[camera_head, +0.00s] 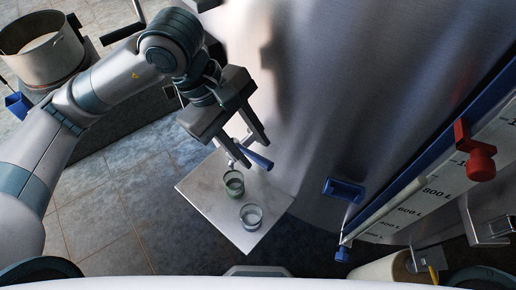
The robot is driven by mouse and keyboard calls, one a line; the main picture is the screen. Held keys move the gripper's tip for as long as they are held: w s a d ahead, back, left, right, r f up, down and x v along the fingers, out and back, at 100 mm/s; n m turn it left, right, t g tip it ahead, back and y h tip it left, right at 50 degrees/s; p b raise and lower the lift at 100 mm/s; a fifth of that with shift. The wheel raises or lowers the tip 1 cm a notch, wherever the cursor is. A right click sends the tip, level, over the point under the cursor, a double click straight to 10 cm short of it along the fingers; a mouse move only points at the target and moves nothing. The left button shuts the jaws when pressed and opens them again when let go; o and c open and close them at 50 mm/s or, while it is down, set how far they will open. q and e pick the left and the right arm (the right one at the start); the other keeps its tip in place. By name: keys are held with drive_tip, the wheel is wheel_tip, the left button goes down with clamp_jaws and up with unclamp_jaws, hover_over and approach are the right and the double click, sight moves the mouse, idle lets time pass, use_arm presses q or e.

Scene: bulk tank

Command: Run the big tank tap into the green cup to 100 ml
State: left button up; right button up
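The green cup (234,184) stands upright on a metal shelf (205,190) below the big tank's tap. The tap's blue lever (257,159) and a bit of its silver body show at the tank wall; my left gripper hides part of the tap. My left gripper (245,145) is open, its two fingers apart and pointing down just above the blue lever. I see nothing between the fingers, and cannot tell whether they touch the tap. The liquid level in the green cup is too small to read. My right gripper is not in view.
A second, bluish-grey cup (251,216) stands on the shelf close to the green one. The big steel tank (330,90) fills the right, with a marked scale (425,195), a red slider (477,160) and a blue part (344,190). A steel pot (42,55) stands upper left.

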sight(260, 159)
use_arm(q)
drive_tip(key=shift+p+x, duration=0.35)
drive_tip(key=shift+x, duration=1.5)
clamp_jaws()
